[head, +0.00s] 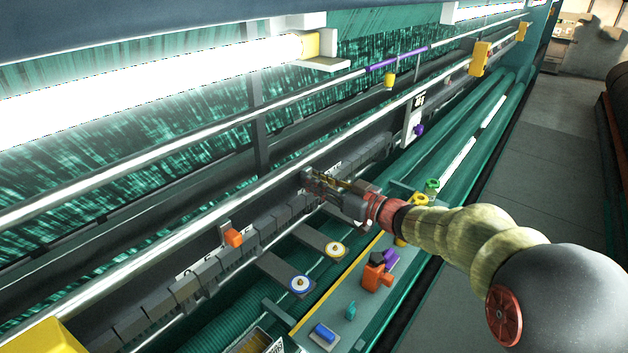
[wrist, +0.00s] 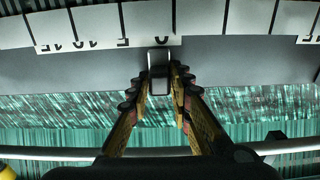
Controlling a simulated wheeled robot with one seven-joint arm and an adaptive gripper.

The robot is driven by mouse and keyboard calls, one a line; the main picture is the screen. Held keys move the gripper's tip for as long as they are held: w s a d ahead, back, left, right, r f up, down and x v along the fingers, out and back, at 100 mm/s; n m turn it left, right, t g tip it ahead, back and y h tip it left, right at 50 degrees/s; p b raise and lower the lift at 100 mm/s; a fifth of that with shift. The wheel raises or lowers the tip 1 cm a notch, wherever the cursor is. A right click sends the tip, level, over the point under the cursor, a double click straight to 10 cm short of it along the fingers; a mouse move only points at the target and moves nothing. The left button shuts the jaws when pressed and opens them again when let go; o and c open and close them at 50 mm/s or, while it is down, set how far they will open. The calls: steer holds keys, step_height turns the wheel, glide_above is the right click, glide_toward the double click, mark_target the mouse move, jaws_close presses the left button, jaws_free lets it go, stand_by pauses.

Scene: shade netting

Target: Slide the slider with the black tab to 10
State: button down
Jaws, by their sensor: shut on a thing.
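The tab (wrist: 158,60), a small dark block with a pale grey face, stands between my fingertips in the wrist view. My gripper (wrist: 160,88) is shut on it. The tab sits just under a white scale strip (wrist: 100,28) whose figures appear upside down. It lines up with the mark that reads 0; a 5 is just to its left, and larger figures lie further left. In the head view my gripper (head: 312,188) reaches the dark rail at mid-picture and hides the tab there.
An orange-tabbed slider (head: 233,236) sits further left along the machine. Below the rail are two round discs (head: 300,284) on brackets and a tray with an orange block (head: 375,277). A bright lamp tube (head: 150,90) runs above. The floor aisle (head: 530,130) at right is clear.

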steer(key=w+d, duration=0.2)
steer(key=w+d+p, duration=0.1)
steer(key=w+d, duration=0.1)
steer(key=w, duration=0.1)
steer(key=w+d, duration=0.2)
steer(key=shift+w+r+p, duration=0.1)
steer(key=shift+w+p, duration=0.2)
steer(key=c, duration=1.8)
jaws_free()
steer(key=shift+o, duration=0.6)
glide_toward(326, 160)
steer(key=v, duration=0.5)
steer(key=shift+s+d, duration=0.1)
steer(key=shift+d, duration=0.2)
